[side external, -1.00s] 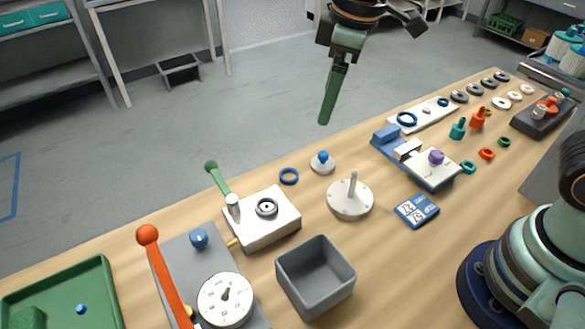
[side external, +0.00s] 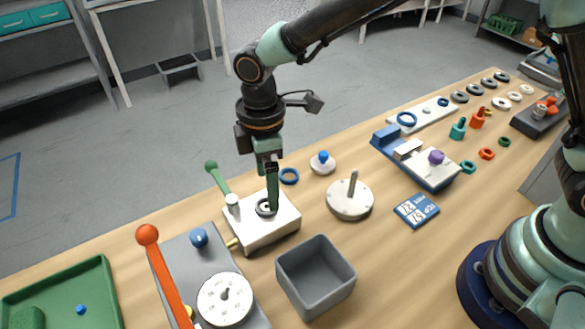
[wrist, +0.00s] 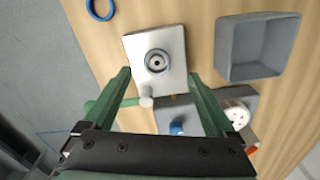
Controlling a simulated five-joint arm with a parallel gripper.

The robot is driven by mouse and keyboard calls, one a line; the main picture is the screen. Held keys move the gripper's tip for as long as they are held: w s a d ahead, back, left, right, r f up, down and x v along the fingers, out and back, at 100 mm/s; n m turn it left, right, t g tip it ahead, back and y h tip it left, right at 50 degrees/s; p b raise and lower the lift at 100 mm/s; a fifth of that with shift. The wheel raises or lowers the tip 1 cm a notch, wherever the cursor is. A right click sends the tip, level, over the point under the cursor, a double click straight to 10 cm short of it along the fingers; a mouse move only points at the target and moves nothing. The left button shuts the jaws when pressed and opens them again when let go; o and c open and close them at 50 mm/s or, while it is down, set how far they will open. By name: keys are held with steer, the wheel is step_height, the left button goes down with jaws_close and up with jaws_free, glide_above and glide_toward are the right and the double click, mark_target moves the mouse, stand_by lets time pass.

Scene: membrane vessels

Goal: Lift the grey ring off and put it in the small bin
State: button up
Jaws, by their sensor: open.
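The grey ring (side external: 261,208) sits on top of a white block (side external: 268,231), around a pale centre piece with a dark middle. In the side view my gripper's finger partly hides it; in the wrist view the ring (wrist: 149,66) shows fully. My gripper (side external: 271,208) points down over the block, its green fingers open. In the wrist view the fingertips of my gripper (wrist: 158,75) stand apart on either side of the block, with nothing between them that I can see held. The small grey bin (side external: 315,278) is empty and stands on the table in front and right of the block.
A green-handled lever (side external: 217,178) rises at the block's left. A grey plate with a white dial (side external: 225,300) and a tall orange lever (side external: 160,265) stands in front. A blue ring (side external: 289,176), a knobbed disc (side external: 322,163) and a disc with a post (side external: 350,200) lie nearby.

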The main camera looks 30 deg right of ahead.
mark_target(267, 206)
steer(key=shift+w+a+f, duration=0.1)
steer(key=shift+w+f, duration=0.05)
steer(key=shift+f, duration=1.25)
steer(key=shift+w+a+f, duration=0.1)
steer(key=shift+f, duration=1.3)
steer(key=c, duration=1.4)
